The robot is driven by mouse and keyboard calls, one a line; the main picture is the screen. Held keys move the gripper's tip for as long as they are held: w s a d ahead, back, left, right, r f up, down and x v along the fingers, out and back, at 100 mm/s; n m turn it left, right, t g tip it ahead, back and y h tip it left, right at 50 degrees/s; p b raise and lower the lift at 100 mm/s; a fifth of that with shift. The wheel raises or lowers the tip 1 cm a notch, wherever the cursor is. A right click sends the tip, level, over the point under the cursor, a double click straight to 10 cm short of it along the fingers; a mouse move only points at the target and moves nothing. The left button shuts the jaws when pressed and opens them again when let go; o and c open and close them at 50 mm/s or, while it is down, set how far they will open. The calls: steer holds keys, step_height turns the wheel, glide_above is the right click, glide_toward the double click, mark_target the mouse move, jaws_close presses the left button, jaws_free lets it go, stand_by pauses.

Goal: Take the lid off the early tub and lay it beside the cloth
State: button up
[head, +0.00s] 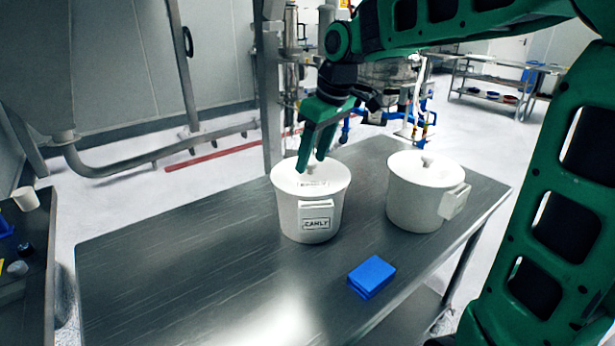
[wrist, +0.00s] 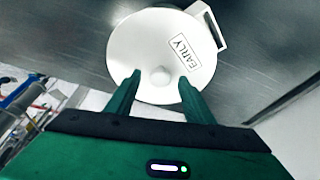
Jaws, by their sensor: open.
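The early tub (head: 309,214) is a white round tub with a label plate on its front, standing upright on the steel table. Its white lid (head: 333,178) is on it, with a small knob in the middle; the lid (wrist: 140,50) also shows in the wrist view with an "EARLY" label. My gripper (head: 313,172) is over this lid, fingers pointing down. In the wrist view my gripper (wrist: 160,80) is open, its green fingers on either side of the knob (wrist: 160,76); I cannot tell whether they touch it. The folded blue cloth (head: 371,276) lies near the table's front right edge.
A second white lidded tub (head: 414,205) stands to the right of the early tub. The steel table (head: 170,270) is bare on the left and in front. A side bench (head: 40,270) with small items is at far left.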

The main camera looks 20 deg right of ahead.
steer(key=shift+w+f, duration=0.1)
steer(key=shift+f, duration=0.1)
jaws_close()
steer(key=shift+r, duration=0.1)
